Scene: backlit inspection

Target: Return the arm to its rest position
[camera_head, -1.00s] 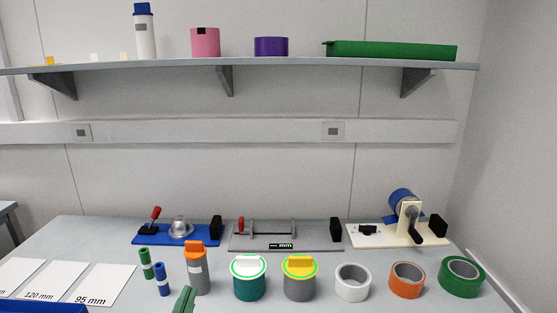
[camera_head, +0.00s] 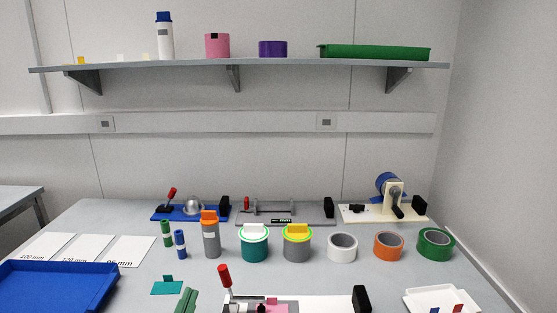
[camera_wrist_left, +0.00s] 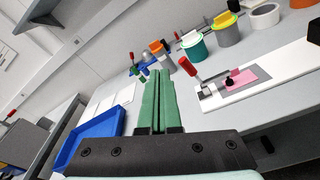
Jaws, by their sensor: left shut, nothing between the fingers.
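My left gripper (camera_head: 186,301) shows at the bottom edge of the head view, its green fingers pointing up and in front of the table's near part. In the left wrist view its two green fingers (camera_wrist_left: 158,100) lie together, shut with nothing between them. The fingers are apart from every object in sight. My right gripper is in neither view.
The grey table (camera_head: 110,220) holds a blue tray (camera_head: 110,278) at left, a white-based fixture with a red lever (camera_head: 225,276), a white tray (camera_head: 412,296), cups and tape rolls. A shelf (camera_head: 300,66) hangs above.

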